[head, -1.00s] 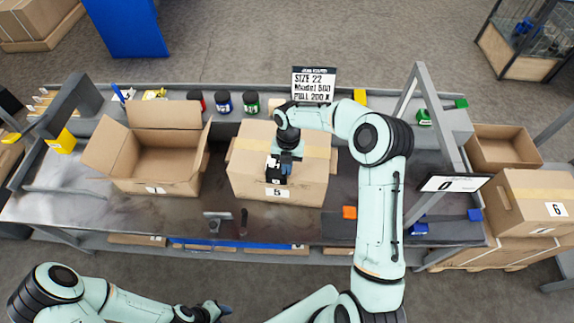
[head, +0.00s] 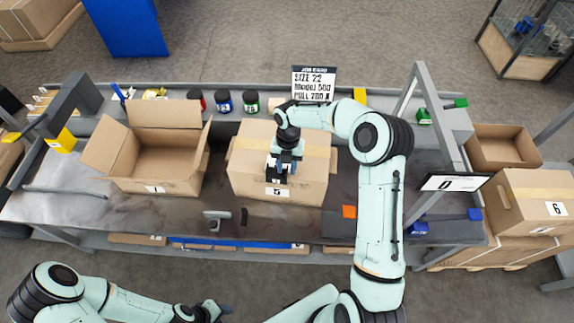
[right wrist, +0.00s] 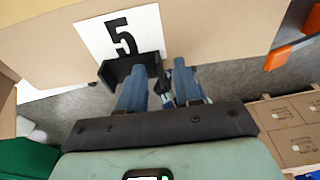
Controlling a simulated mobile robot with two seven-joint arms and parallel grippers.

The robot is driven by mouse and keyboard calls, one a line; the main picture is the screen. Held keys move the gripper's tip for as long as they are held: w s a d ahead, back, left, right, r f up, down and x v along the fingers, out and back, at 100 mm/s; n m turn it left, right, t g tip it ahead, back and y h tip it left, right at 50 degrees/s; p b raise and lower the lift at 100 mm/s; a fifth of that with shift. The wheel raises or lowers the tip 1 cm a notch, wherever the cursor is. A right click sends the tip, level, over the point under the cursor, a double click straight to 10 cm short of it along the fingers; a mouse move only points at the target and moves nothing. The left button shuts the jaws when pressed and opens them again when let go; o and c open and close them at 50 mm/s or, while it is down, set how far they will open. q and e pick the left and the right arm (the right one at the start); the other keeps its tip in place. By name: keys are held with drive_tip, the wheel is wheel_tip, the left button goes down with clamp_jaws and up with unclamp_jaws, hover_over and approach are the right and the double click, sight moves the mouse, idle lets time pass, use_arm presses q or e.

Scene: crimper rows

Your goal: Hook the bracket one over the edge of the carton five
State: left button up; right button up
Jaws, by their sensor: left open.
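Carton five (head: 312,180) is a closed brown box with tape along its top and a "5" label on its front. The label also fills the upper part of the right wrist view (right wrist: 120,35). My right gripper (head: 280,176) is at the front of carton five, just above the label. It is shut on a small black bracket (right wrist: 112,72), which I take as bracket one; no number on it is readable. The bracket overlaps the label's edge in the wrist view; I cannot tell whether it touches the carton. My left gripper (head: 222,309) is open and empty, low in front of the bench.
An open carton marked 1 (head: 180,187) stands left of carton five. A grey bracket-like piece (head: 213,215) and a dark piece (head: 244,217) lie on the bench front. An orange block (head: 349,212) lies to the right. Several jars stand behind, and a metal frame (head: 445,140) rises at right.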

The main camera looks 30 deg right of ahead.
use_arm(q)
drive_tip(key=shift+w+r+p, duration=0.75)
drive_tip(key=shift+w+r, duration=0.3)
drive_tip(key=shift+w, duration=0.1)
use_arm(e)
wheel_tip(320, 180, up, 13)
drive_tip(key=w+d, duration=0.1)
drive_tip(key=shift+w+r, duration=0.15)
drive_tip(key=shift+w, duration=0.2)
drive_tip(key=shift+d, duration=0.1)
